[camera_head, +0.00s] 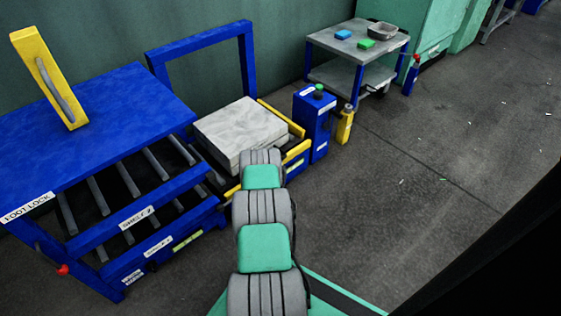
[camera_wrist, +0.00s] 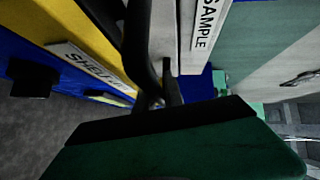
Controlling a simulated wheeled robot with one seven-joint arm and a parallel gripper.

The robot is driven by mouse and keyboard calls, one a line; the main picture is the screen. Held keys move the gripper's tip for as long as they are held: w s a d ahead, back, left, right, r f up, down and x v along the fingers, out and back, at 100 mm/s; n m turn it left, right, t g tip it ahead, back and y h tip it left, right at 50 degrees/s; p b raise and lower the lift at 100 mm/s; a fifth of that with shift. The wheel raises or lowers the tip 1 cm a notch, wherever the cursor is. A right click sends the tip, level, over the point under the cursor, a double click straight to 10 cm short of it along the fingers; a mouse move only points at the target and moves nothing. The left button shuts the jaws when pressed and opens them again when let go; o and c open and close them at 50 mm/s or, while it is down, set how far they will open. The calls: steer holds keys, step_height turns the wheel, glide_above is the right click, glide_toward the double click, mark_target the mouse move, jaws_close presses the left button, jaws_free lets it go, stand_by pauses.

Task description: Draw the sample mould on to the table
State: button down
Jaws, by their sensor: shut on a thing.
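The sample mould (camera_head: 241,131) is a thick grey slab lying flat between yellow side rails, under a blue arch. In the wrist view its pale front face carries a "SAMPLE" label (camera_wrist: 207,22). My gripper (camera_wrist: 160,95) is at the mould's near side and shut on a dark bar there, apparently the mould's handle. The exact contact is dark and partly hidden. In the head view my arm covers the gripper and the mould's near edge. The blue roller table (camera_head: 150,170) stands left of the mould, with bare grey rollers below its blue top.
A yellow plate with a grey handle (camera_head: 49,78) stands on the blue top. A blue box with a green button (camera_head: 314,122) and a yellow bottle (camera_head: 344,126) stand right of the mould. A grey trolley (camera_head: 357,42) is behind.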

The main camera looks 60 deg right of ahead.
steer(key=c, duration=1.7)
jaws_free()
steer(key=shift+w+a, duration=0.35)
steer(key=shift+s+d, duration=0.1)
steer(key=p+v, duration=0.3)
steer(key=v, duration=0.4)
steer(key=shift+s+a, duration=0.25)
steer(key=shift+a, duration=0.1)
steer(key=shift+o, duration=0.3)
